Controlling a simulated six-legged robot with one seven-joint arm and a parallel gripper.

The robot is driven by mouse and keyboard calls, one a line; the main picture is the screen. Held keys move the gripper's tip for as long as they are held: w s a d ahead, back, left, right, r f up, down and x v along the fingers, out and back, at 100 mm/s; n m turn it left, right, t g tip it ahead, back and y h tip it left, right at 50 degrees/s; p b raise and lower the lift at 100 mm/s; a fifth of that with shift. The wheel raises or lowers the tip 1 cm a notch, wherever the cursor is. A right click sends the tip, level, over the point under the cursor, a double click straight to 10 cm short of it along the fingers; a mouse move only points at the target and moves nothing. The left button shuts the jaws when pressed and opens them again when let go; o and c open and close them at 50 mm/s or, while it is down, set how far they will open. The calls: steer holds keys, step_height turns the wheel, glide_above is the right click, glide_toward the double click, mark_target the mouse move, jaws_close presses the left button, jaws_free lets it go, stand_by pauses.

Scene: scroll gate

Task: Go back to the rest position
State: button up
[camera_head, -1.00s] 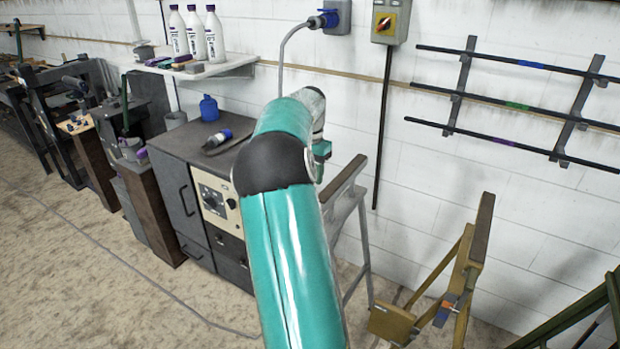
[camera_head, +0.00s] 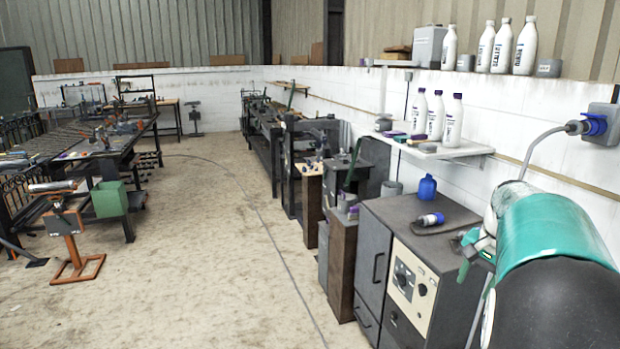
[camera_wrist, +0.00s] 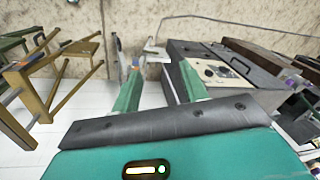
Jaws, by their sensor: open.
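My gripper (camera_wrist: 160,72) shows in the wrist view with its two green fingers spread apart and nothing between them. Past the fingertips lie pale wall, a grey stand and the floor. In the head view my teal and black arm fills the lower right, folded beside the grey cabinet (camera_head: 372,262).
A blue plug sits in the wall socket (camera_head: 602,125) close above my arm, its grey cable hanging down. A shelf (camera_head: 440,150) holds white bottles. A wooden frame (camera_wrist: 45,85) stands at left in the wrist view. The floor (camera_head: 215,250) is open between the cabinet and the left workbenches.

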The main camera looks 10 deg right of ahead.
steer(key=s+a+r+n+t, duration=0.1)
steer(key=s+a+n, duration=0.35)
steer(key=a, duration=0.85)
steer(key=s+a+r+n+t, duration=0.15)
steer(key=s+a+n, duration=0.3)
steer(key=a, duration=0.75)
steer(key=s+a+f+n+t, duration=0.1)
steer(key=s+a+f+n, duration=0.2)
steer(key=s+a, duration=0.3)
steer(key=shift+s+a+f, duration=0.15)
steer(key=shift+s+a, duration=0.25)
steer(key=shift+a, duration=0.05)
steer(key=shift+c, duration=0.2)
steer(key=shift+c, duration=0.6)
steer(key=shift+d, duration=0.1)
